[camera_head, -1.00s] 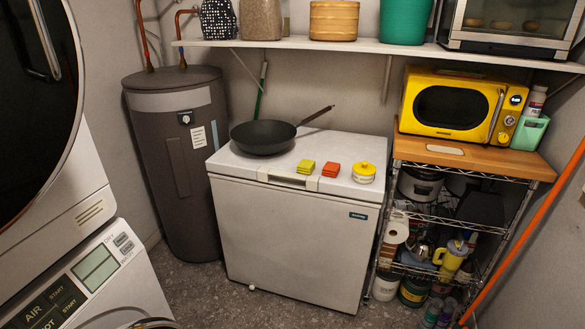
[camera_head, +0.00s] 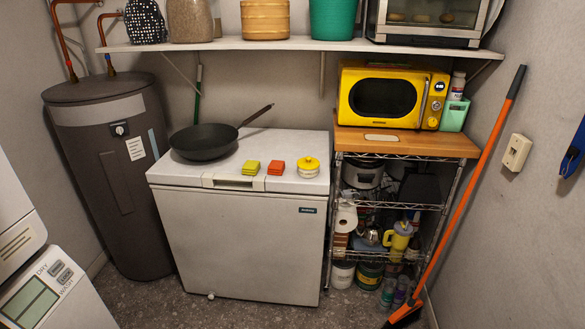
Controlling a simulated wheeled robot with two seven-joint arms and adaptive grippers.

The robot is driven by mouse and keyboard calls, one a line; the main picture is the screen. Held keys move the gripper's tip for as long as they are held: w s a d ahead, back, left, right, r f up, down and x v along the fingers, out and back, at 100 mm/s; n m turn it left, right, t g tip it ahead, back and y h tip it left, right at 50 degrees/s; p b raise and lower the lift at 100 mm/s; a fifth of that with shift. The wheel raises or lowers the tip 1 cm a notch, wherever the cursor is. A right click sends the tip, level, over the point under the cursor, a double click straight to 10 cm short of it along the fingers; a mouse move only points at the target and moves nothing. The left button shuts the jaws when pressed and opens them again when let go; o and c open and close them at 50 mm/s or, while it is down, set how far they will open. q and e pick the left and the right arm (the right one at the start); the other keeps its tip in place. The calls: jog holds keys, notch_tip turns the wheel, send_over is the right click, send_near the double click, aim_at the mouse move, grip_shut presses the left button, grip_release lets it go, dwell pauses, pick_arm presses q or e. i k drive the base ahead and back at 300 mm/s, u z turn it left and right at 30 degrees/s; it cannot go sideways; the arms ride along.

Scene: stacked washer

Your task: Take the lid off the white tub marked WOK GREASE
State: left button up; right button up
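A small white tub (camera_head: 308,173) stands upright near the right front corner of the white chest freezer's top. Its yellow lid (camera_head: 309,162) with a knob sits on it. Marks on the tub's side are too small to read. Another white tub (camera_head: 342,276) stands on the bottom level of the wire rack, and its marking cannot be read either. Neither of my grippers is in view.
An orange-handled broom (camera_head: 470,190) leans at right. Floor shows in front.

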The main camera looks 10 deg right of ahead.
aim_at(308, 163)
jog(key=z, duration=0.25)
jog(key=i, duration=2.45)
jog(key=z, duration=0.55)
